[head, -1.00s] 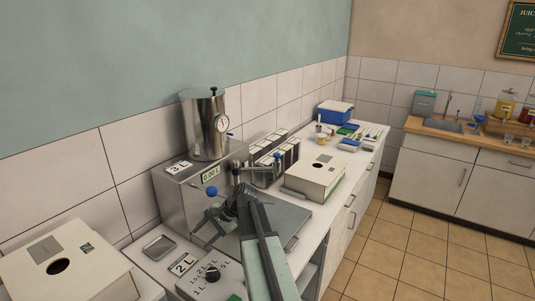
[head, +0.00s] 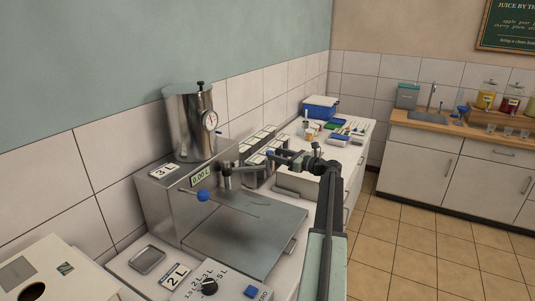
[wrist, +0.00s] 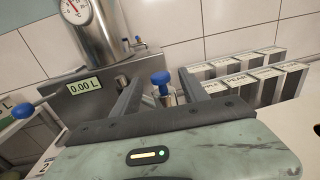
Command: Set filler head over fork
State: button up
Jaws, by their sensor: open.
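The steel filling machine (head: 165,205) stands on the left counter with a gauged tank (head: 192,120) on top. A swing arm, apparently the filler head (head: 227,174), juts from its right side. A blue ball lever (head: 204,195) sticks out at its front; it also shows at left in the wrist view (wrist: 22,110). My gripper (head: 282,156) is open, right of the swing arm. In the wrist view a blue knob (wrist: 162,77) on a metal stem appears between my open fingers, not gripped; its depth is unclear. I cannot make out the fork.
Labelled cartons (wrist: 245,72) stand in rows behind my gripper. A steel plate (head: 250,232) lies in front of the machine, with a dial box (head: 225,280) nearer. A blue bin (head: 320,107) stands farther back. The floor to the right is clear.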

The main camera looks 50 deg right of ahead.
jog(key=w, duration=0.4)
jog(key=shift+w+a, duration=0.15)
jog(key=shift+a, duration=0.25)
grip_shut()
dwell(1.0)
